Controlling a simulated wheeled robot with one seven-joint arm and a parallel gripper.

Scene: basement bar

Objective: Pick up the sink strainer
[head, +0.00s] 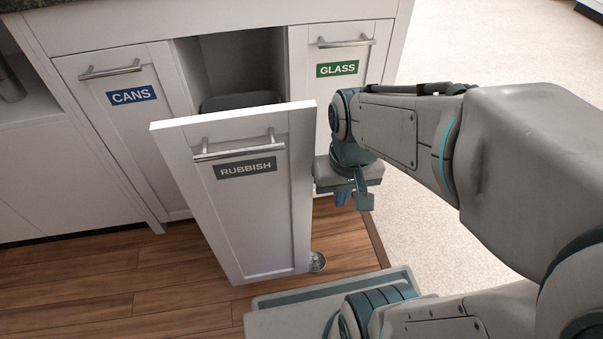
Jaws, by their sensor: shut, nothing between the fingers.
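A small round metallic thing, which looks like the sink strainer (317,262), lies on the wood floor at the lower right corner of the RUBBISH drawer front. Its left part is hidden by the drawer front. My gripper (355,200) points down to the right of the drawer front, above and a little right of the strainer in the picture. It is shut and empty, apart from the strainer.
The RUBBISH drawer (245,215) is pulled out, with a dark bin (240,101) behind its front. The CANS door (125,120) and GLASS door (338,60) are closed. Pale speckled floor (450,260) lies to the right, and wood floor (110,285) is clear at left.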

